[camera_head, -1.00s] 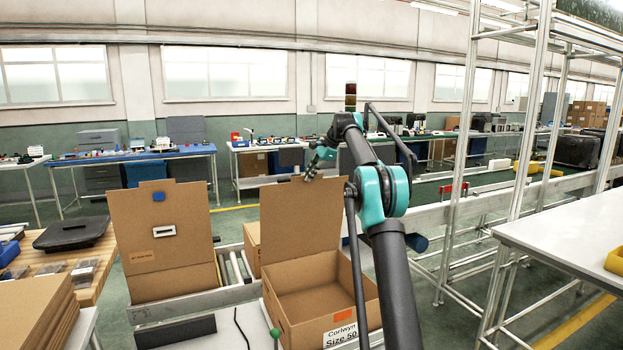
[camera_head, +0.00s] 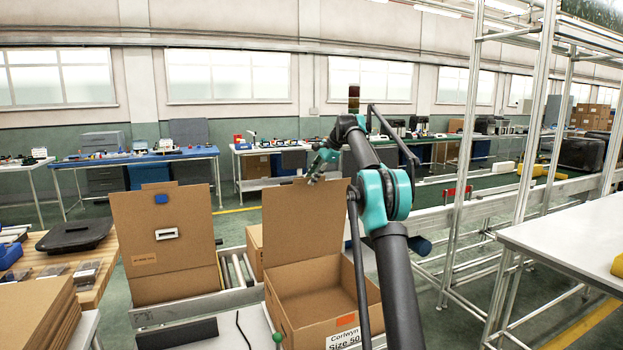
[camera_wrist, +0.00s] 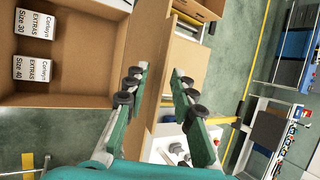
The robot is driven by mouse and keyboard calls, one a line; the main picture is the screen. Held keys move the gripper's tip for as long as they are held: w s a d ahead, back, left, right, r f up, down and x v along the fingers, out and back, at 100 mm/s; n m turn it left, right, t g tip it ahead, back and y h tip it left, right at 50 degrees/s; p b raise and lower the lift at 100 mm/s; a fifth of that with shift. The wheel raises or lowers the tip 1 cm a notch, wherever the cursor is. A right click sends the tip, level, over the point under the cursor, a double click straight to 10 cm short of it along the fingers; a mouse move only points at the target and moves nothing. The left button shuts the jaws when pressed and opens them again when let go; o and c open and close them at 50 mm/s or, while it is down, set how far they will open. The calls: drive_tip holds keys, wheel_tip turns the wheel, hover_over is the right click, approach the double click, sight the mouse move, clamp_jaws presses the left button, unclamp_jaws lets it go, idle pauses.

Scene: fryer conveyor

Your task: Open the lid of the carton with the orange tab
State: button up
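The carton with the orange tab (camera_head: 345,319) stands in front, its label partly cut off below. Its lid (camera_head: 302,222) is raised steeply at the back, and the box is open. My gripper (camera_head: 314,178) is at the lid's top edge, small in the head view. In the wrist view my gripper's (camera_wrist: 157,95) two green roller-tipped fingers are spread apart, one on each side of the lid panel (camera_wrist: 150,50). I see no firm grip. White labelled packs (camera_wrist: 32,68) show in the brown box at left there.
A second carton with a blue tab (camera_head: 161,199) stands at left with its panel upright. Brown sheets (camera_head: 38,318) are stacked at the lower left. A white table (camera_head: 570,245) and metal frame posts stand at right.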

drive_tip(key=v, duration=0.7)
drive_tip(key=s+d+f+n+h, duration=0.2)
drive_tip(key=s+f+n, duration=0.2)
drive_tip(key=s+f, duration=0.8)
drive_tip(key=s+d+f+n+h, duration=0.2)
drive_tip(key=s+f+n, duration=0.3)
drive_tip(key=s+f, duration=0.8)
drive_tip(key=s+d+f+n+t+h, duration=0.1)
drive_tip(key=s+f+n, duration=0.3)
drive_tip(key=s+f, duration=0.9)
drive_tip(key=s+d+h, duration=0.1)
drive_tip(key=s, duration=1.7)
drive_tip(key=shift+s+f, duration=0.15)
drive_tip(key=shift+s, duration=0.2)
